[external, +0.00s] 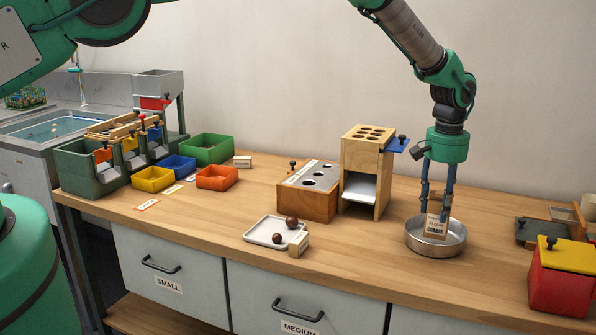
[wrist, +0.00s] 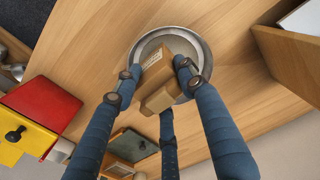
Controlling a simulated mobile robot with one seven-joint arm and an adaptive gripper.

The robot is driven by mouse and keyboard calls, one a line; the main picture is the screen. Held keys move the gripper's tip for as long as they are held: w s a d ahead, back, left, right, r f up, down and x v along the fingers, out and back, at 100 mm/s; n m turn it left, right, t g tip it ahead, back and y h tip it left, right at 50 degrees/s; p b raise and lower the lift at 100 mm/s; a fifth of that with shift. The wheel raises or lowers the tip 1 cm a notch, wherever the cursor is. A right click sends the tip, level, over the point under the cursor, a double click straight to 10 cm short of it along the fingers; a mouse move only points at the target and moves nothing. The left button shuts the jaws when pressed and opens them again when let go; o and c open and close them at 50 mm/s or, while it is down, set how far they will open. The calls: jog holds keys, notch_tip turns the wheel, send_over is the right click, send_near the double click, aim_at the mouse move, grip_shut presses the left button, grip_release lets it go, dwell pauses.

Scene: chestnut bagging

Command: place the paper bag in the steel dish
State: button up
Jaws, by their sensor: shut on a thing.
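The paper bag (external: 436,223) is a small brown packet with a printed label, upright over the steel dish (external: 462,250). My gripper (external: 437,205) points down and is shut on the bag. In the wrist view the blue fingers of my gripper (wrist: 160,85) close around the bag (wrist: 158,98), and the round dish (wrist: 196,38) lies beyond it. The bag's lower end appears within the dish's rim. I cannot tell whether it touches the dish floor.
A wooden stand with holes (external: 366,150) and a wooden box with a grey top (external: 308,195) stand left of the dish. A white tray (external: 262,232) holds two chestnuts. A red box with a yellow lid (external: 560,280) is at the right. Bare wood surrounds the dish.

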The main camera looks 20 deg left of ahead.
aim_at(436, 216)
jog(key=shift+f, duration=1.6)
jog(key=shift+f, duration=0.2)
jog(key=o, duration=1.3)
jog(key=shift+c, duration=0.2)
jog(key=shift+r, duration=0.15)
notch_tip(436, 216, up, 12)
jog(key=shift+r, duration=0.1)
